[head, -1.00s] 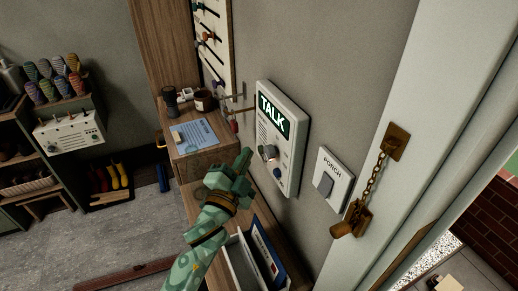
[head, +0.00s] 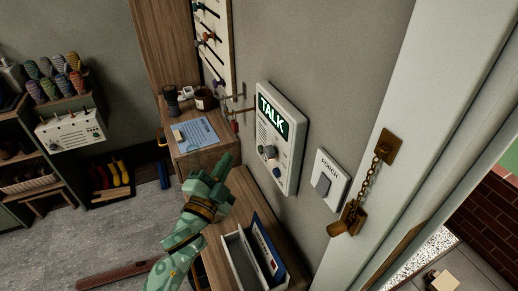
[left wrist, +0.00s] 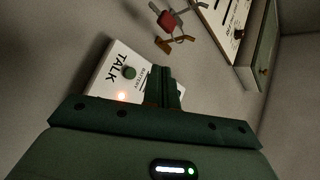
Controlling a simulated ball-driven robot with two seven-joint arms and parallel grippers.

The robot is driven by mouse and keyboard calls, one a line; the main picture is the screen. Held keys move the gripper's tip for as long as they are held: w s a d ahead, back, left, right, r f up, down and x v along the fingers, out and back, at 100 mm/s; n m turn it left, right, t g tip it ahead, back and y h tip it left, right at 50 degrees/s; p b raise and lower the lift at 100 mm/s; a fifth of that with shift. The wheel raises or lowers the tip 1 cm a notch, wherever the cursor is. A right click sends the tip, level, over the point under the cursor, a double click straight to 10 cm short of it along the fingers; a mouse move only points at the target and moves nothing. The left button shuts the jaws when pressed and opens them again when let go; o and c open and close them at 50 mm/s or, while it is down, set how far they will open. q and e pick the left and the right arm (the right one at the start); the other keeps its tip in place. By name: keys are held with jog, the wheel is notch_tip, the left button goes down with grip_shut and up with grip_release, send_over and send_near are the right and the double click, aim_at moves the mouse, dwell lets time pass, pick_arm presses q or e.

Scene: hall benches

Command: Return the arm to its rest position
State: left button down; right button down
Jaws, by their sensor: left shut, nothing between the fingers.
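My left arm comes up from the bottom of the head view. Its green gripper (head: 226,166) is shut and empty, in front of and left of the white intercom panel (head: 281,140) with its lit TALK sign, apart from it in the picture. In the left wrist view the shut fingers (left wrist: 163,75) overlap the edge of the intercom panel (left wrist: 108,82), and a small orange light glows on the panel. My right gripper is not in view.
A PORCH switch (head: 325,181) and a door chain (head: 379,176) are on the right. Below the gripper is a wooden bench (head: 213,250) with an open white box (head: 240,262). A shelf with a paper (head: 194,134) stands behind. Keys (left wrist: 168,22) hang on the wall.

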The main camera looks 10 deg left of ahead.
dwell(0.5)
pick_arm(q)
jog(key=s+a+f+n+g+y, duration=0.25)
jog(key=s+a+f+g, duration=0.2)
jog(key=s, duration=0.35)
jog(key=s+a+f+n+g+y, duration=0.25)
jog(key=s+a+f+g, duration=0.2)
jog(key=s, duration=0.35)
jog(key=s+a+f+n+g+y, duration=0.2)
jog(key=s+a+f+g+y, duration=0.25)
jog(key=s, duration=0.45)
jog(key=s+d+f+g+h, duration=0.2)
jog(key=f, duration=1.1)
jog(key=s+d+f+g+h, duration=0.1)
jog(key=s+d+f+h, duration=0.15)
jog(key=f, duration=0.95)
jog(key=s+f+n+g, duration=0.3)
jog(key=s+f, duration=1.2)
jog(key=s, duration=0.4)
jog(key=shift+s+h, duration=0.2)
jog(key=shift+h, duration=0.2)
